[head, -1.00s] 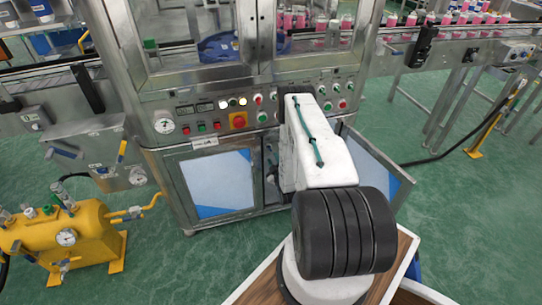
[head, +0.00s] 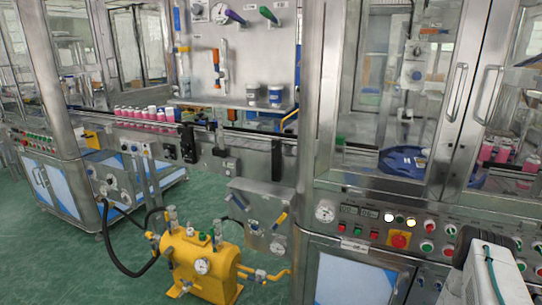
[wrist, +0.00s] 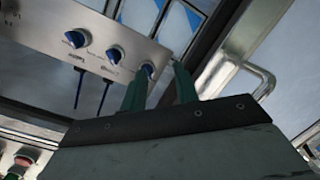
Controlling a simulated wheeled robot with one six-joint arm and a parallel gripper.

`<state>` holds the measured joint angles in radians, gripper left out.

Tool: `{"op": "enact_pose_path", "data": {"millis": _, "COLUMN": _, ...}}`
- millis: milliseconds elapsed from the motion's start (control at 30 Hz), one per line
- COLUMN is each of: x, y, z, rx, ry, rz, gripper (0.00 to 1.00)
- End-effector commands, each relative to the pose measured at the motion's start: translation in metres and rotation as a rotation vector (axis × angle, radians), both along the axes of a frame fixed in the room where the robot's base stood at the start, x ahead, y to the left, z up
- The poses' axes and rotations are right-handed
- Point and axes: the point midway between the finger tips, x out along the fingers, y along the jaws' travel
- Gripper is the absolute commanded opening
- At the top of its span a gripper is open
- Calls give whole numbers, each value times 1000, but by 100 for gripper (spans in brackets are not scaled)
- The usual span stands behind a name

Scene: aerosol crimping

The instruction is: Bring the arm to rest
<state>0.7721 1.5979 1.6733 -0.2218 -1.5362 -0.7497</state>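My gripper (wrist: 160,82) shows in the wrist view as two green fingers rising from a dark mount. The fingers stand apart with nothing held between them. Behind them is a metal panel (wrist: 103,38) with blue knobs; one knob lies in line with the gap, and I cannot tell the distance to it. In the head view only a white part of my arm shows at the lower right corner, in front of the crimping machine (head: 330,150). The gripper itself is out of that view.
In the wrist view a metal handle (wrist: 262,80) is close on the right. In the head view, a control panel with a red button (head: 399,240) is beside my arm. A yellow tank (head: 203,262) stands on the floor at lower middle. Green floor (head: 60,265) is clear at left.

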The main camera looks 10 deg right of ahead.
Motion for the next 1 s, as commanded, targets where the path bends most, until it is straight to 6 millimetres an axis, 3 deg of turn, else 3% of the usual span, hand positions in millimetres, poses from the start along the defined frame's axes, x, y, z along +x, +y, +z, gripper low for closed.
{"op": "enact_pose_path", "data": {"millis": 100, "x": -24, "y": 17, "z": -48, "rx": 200, "ry": 175, "rz": -27, "gripper": 30}}
{"op": "enact_pose_path", "data": {"millis": 167, "x": -32, "y": 21, "z": -58, "rx": 296, "ry": 259, "rz": -50, "gripper": 30}}
{"op": "enact_pose_path", "data": {"millis": 267, "x": -39, "y": 28, "z": -57, "rx": 437, "ry": 391, "rz": -85, "gripper": 30}}
{"op": "enact_pose_path", "data": {"millis": 367, "x": -39, "y": 38, "z": -37, "rx": 565, "ry": 518, "rz": -124, "gripper": 30}}
{"op": "enact_pose_path", "data": {"millis": 567, "x": -38, "y": 65, "z": 38, "rx": 752, "ry": 732, "rz": -206, "gripper": 30}}
{"op": "enact_pose_path", "data": {"millis": 833, "x": -47, "y": 118, "z": 165, "rx": 896, "ry": 944, "rz": -307, "gripper": 30}}
{"op": "enact_pose_path", "data": {"millis": 1000, "x": -63, "y": 160, "z": 247, "rx": 948, "ry": 1048, "rz": -362, "gripper": 30}}
